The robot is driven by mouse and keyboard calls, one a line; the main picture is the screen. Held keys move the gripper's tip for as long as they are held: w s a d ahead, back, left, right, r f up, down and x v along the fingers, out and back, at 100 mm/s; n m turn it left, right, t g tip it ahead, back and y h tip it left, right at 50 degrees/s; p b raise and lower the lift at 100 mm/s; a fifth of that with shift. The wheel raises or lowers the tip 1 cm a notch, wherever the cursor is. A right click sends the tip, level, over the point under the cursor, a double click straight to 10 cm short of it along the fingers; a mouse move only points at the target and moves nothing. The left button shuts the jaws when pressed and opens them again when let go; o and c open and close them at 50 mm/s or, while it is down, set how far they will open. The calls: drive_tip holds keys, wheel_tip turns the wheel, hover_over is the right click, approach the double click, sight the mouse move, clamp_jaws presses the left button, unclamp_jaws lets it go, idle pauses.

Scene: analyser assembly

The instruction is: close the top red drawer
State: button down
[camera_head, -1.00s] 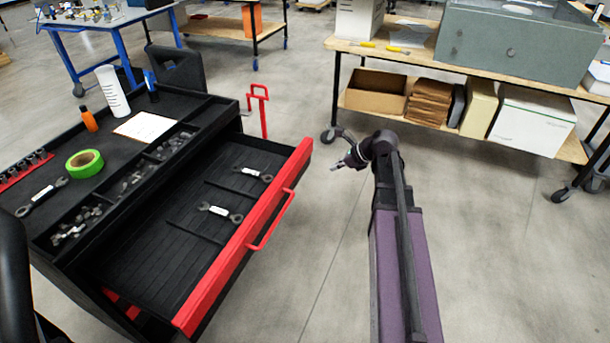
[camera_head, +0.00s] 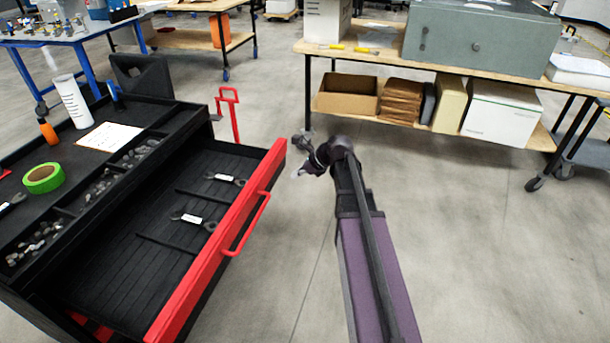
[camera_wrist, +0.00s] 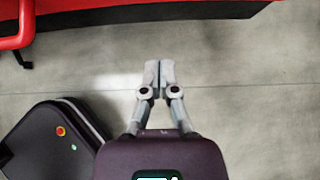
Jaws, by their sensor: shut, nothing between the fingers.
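The top red drawer (camera_head: 222,250) is pulled far out of the black tool cart in the head view. Its red front carries a red bar handle (camera_head: 247,224), and two wrenches (camera_head: 190,219) lie inside. My gripper (camera_head: 299,174) is to the right of the drawer front, apart from it, near its far end. In the wrist view my gripper (camera_wrist: 159,72) has its fingers together over bare floor, shut and empty. A red edge with part of a handle (camera_wrist: 22,40) shows at the upper left of the wrist view.
The cart top (camera_head: 60,205) holds a green tape roll (camera_head: 43,178), a white bottle (camera_head: 72,100) and small parts. A wooden bench (camera_head: 375,55) with boxes stands at the back right.

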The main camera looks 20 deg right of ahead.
sight(272, 182)
drive_tip(key=w+a+f, duration=0.1)
drive_tip(key=a, duration=0.1)
drive_tip(key=w+a+f+b, duration=0.1)
drive_tip(key=w+a, duration=0.1)
drive_tip(key=shift+w+f+b, duration=0.1)
drive_tip(key=shift+f+b, duration=0.05)
drive_tip(key=shift+b, duration=0.15)
drive_tip(key=shift+w+a, duration=0.35)
drive_tip(key=shift+a, duration=0.15)
